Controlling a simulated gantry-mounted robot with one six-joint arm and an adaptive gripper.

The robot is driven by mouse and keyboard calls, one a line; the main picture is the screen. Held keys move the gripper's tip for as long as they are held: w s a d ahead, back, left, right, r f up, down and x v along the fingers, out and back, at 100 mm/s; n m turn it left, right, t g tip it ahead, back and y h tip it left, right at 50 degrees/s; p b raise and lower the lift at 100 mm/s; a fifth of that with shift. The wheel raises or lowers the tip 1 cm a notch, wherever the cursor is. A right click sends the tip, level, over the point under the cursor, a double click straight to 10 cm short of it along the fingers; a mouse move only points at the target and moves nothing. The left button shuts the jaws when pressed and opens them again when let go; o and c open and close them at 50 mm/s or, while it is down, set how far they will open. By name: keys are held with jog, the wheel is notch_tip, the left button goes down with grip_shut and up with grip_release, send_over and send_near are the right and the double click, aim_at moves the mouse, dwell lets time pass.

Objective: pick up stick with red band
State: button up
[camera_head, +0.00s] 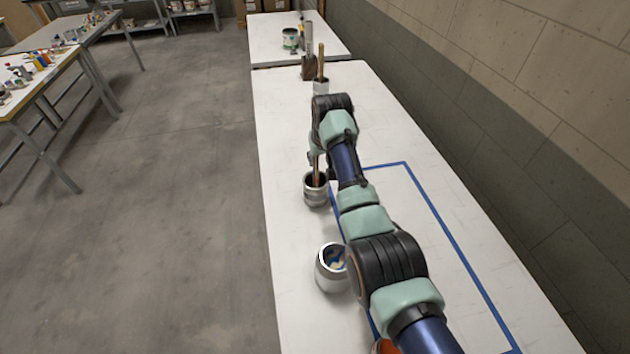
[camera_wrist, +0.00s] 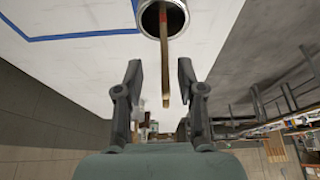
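A wooden stick (camera_wrist: 165,65) stands in an open metal can (camera_wrist: 178,22), with a reddish band (camera_wrist: 163,16) near its lower part. In the head view the can (camera_head: 315,193) is at the table's left side, beside the blue tape, and part of the stick (camera_head: 317,172) shows above it. My gripper (camera_wrist: 159,68) is open, with one finger on each side of the stick in the wrist view. I see gaps to both fingers and no contact. In the head view my arm largely hides the gripper.
A metal can with blue paint (camera_head: 333,266) stands nearer, close to my arm. Another wooden stick (camera_head: 321,62) stands in a white container (camera_head: 321,86) farther back. Blue tape (camera_head: 450,238) outlines part of the white table (camera_head: 285,120). A wall (camera_head: 500,130) runs along the right.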

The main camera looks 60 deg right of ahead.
aim_at(317, 164)
jog(key=x, duration=0.1)
jog(key=b+x, duration=0.1)
jog(key=x, duration=0.2)
jog(key=shift+w+a+f+b, duration=0.15)
jog(key=shift+a+b, duration=0.15)
jog(key=shift+b, duration=0.1)
jog(key=shift+w+d+f, duration=0.15)
jog(key=shift+d+f, duration=0.1)
jog(key=shift+f, duration=0.2)
grip_shut()
